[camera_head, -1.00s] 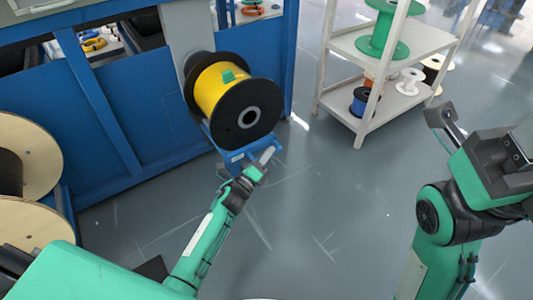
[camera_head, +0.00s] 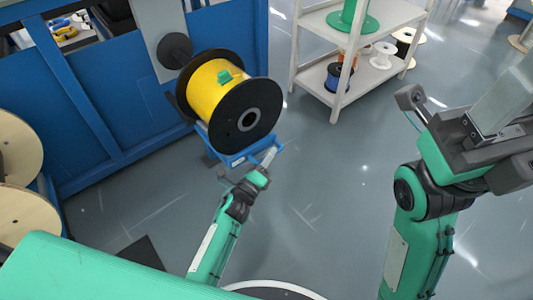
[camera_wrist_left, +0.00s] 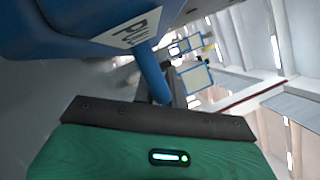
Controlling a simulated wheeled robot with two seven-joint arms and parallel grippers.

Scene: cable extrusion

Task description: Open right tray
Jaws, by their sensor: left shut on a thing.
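The right tray (camera_head: 240,160) is a blue carrier standing out from the blue machine. A yellow spool (camera_head: 205,90) with black flanges sits on it. My left gripper (camera_head: 266,163) is at the tray's front edge. In the left wrist view, a blue bar (camera_wrist_left: 152,78) below a white label (camera_wrist_left: 133,28) reading "PU" runs down behind the gripper's dark edge. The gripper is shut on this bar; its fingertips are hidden. My right gripper (camera_head: 465,135) is raised at the right, away from the tray; its jaw gap is not clear.
The blue machine panel (camera_head: 100,90) is behind the tray, with a black round hub (camera_head: 175,50) on its post. A white shelf (camera_head: 350,55) with several spools stands at the back. Wooden reels (camera_head: 25,215) are at the left. The grey floor between is clear.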

